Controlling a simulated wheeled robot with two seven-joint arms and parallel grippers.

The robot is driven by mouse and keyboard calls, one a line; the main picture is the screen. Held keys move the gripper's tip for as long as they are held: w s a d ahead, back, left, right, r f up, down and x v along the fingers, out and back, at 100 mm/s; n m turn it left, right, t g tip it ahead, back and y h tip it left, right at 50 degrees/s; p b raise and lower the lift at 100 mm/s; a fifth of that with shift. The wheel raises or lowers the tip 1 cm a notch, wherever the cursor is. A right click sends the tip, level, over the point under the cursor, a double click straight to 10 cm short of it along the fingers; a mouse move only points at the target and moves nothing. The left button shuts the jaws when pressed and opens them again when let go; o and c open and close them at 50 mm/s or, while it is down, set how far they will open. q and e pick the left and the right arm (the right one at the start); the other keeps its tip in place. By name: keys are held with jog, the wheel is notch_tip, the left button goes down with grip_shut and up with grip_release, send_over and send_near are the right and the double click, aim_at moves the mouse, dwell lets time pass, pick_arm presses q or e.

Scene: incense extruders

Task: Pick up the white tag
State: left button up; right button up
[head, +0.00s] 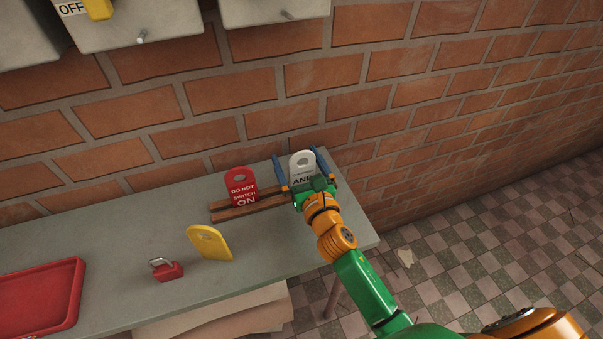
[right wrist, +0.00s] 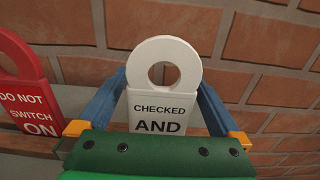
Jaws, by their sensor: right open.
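The white tag (head: 302,164) stands upright at the right end of a wooden holder on the table. It has a round hole at its top and dark lettering. In the right wrist view the white tag (right wrist: 163,92) reads "CHECKED AND", with its lower part hidden behind my gripper's body. My right gripper (head: 299,168) is open, with one blue finger on each side of the tag. In the right wrist view the fingers of my right gripper (right wrist: 160,95) flank the tag's lower part; whether they touch it I cannot tell. My left gripper is not in view.
A red tag (head: 241,188) stands left of the white one in the wooden holder (head: 225,212). A yellow tag (head: 209,242), a red padlock (head: 166,269) and a red tray (head: 72,290) are on the table (head: 130,232). A brick wall (head: 230,88) rises close behind.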

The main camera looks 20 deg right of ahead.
jog(key=shift+s, duration=0.15)
jog(key=c, duration=0.5)
jog(key=shift+r, duration=0.1)
jog(key=c, duration=0.8)
